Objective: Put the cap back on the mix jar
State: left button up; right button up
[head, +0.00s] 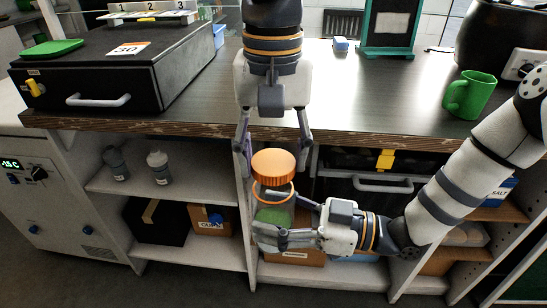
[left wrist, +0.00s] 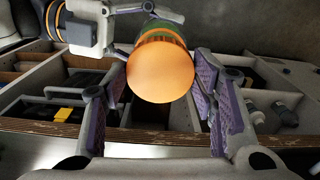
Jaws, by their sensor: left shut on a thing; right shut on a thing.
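The orange cap (head: 274,164) is between the fingers of my left gripper (head: 275,170), which comes down from the top and is shut on it. In the left wrist view the cap (left wrist: 160,74) shows its round top. The mix jar (head: 272,208) is below the cap, clear with an orange ring at its neck and green contents. My right gripper (head: 272,238) is shut on the jar's lower part, reaching in from the right. The cap looks lined up over the jar's mouth; I cannot tell if they touch. The jar is held in front of the shelves.
The dark counter (head: 325,90) lies behind my grippers. A green mug (head: 470,96) stands at its right, and a black drawer box (head: 105,75) at its left. Open shelves (head: 175,185) with bottles and boxes are below.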

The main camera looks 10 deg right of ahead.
aim_at(273, 213)
pick_arm(q)
jog(key=shift+f, duration=0.1)
jog(key=shift+f, duration=0.8)
jog(key=shift+f, duration=0.55)
